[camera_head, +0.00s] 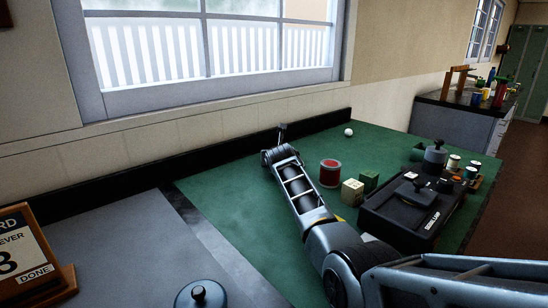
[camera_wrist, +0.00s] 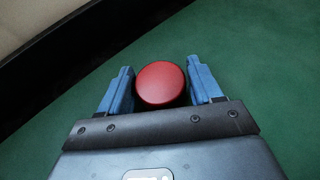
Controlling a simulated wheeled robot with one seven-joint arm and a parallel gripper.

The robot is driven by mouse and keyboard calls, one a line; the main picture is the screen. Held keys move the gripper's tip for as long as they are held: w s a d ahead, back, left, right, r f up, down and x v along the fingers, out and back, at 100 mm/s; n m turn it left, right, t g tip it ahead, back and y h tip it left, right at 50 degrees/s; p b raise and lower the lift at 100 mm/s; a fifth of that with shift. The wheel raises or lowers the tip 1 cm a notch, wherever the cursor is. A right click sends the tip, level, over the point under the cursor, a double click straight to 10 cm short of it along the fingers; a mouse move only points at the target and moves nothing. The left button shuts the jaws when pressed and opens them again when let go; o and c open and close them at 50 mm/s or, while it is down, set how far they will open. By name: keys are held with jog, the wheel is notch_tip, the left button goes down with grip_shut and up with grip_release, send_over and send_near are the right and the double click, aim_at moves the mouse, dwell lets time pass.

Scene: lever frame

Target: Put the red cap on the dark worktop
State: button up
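The red cap (camera_wrist: 160,84) is round and shows in the wrist view between the two blue fingers of my gripper (camera_wrist: 161,86). Both fingers meet its sides, so my gripper appears shut on it, above the green mat (camera_wrist: 270,90). In the head view my arm reaches over the back part of the green mat (camera_head: 235,185); its fingers and the cap are hidden there. A dark-topped counter (camera_head: 432,98) stands at the far right, with several items on it. I cannot tell whether this is the dark worktop meant.
A black case (camera_head: 410,215) is farther right. A white ball (camera_head: 348,132) lies behind. The grey surface (camera_head: 110,245) at left is mostly clear.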

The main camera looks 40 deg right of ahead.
jog(key=shift+o, duration=1.3)
jog(key=shift+r, duration=0.25)
jog(key=shift+s+a+r+p, duration=0.3)
jog(key=shift+s+p, duration=0.1)
jog(key=shift+p, duration=0.7)
jog(key=p+v, duration=0.4)
jog(key=p, duration=0.2)
jog(key=shift+s+a+r+p, duration=0.1)
jog(key=shift+s+r+p, duration=0.1)
jog(key=shift+p, duration=0.1)
jog(key=p+v, duration=0.2)
jog(key=v, duration=0.1)
jog(key=p+v, duration=0.2)
jog(key=shift+s+f, duration=0.1)
jog(key=shift+f, duration=0.3)
jog(key=shift+s+a+r, duration=0.3)
jog(key=shift+s+a, duration=0.1)
jog(key=shift+s, duration=0.1)
